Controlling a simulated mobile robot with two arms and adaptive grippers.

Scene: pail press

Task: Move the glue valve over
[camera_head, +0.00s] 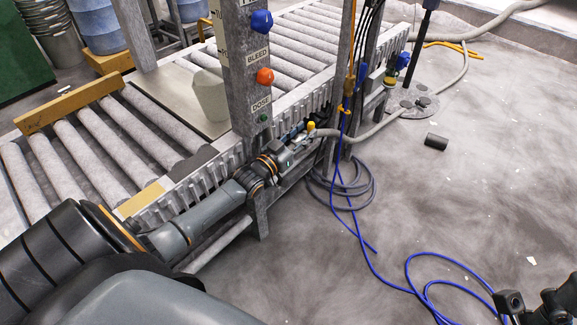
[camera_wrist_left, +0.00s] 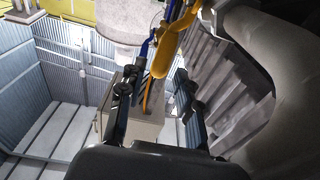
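A yellow lever-like part (camera_head: 311,126), which may be the glue valve's handle, shows small at the tip of my left arm, beside the conveyor's near side. In the left wrist view a yellow handle (camera_wrist_left: 163,52) stands just beyond the fingertips, in line with the gap between them. My left gripper (camera_head: 298,143) shows its two fingers apart with nothing clamped between them in the left wrist view (camera_wrist_left: 157,90). The valve's body is mostly hidden. My right gripper (camera_head: 533,302) is at the bottom right corner, partly cut off, its dark fingers apart and empty.
A grey post (camera_head: 247,70) with BLEED and DOSE labels and coloured knobs rises by the roller conveyor (camera_head: 105,135). A pale pail (camera_head: 210,97) stands on it. Blue hose (camera_head: 365,255) loops over the floor. A black cylinder (camera_head: 436,142) lies on open floor at right.

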